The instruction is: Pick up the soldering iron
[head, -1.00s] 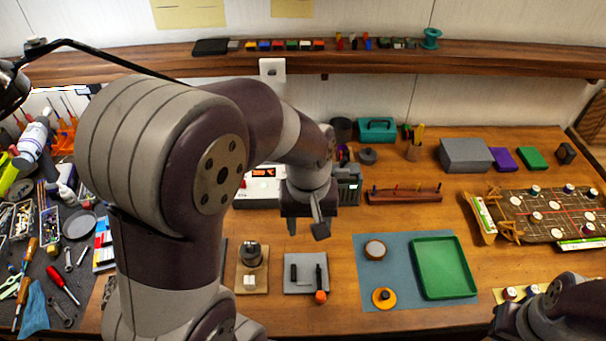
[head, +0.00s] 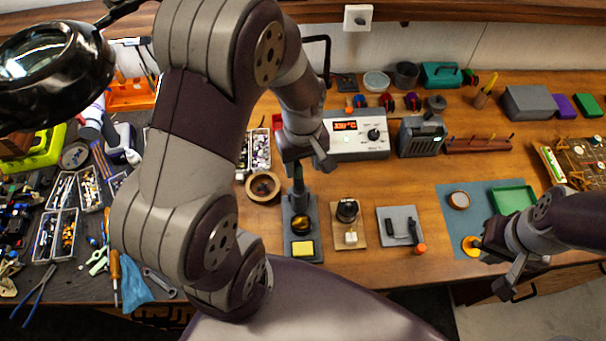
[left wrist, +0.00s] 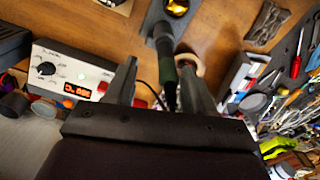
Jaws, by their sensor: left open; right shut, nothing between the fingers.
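The soldering iron (head: 298,182) stands upright, tip end down, in its dark stand (head: 289,216), which has a yellow sponge at its front. My left gripper (head: 308,164) is open just above and around the top of the iron. In the left wrist view, the iron's dark handle (left wrist: 168,78) shows between the spread fingers of the left gripper (left wrist: 157,92), nearer the right finger. I cannot tell whether they touch. My right gripper (head: 500,272) is shut and empty near the front edge on the right.
The soldering station (head: 350,140) with a lit display stands behind and right of the stand. A round wooden dish (head: 263,187) is close on the left. A magnifier lamp (head: 50,75) hangs at upper left.

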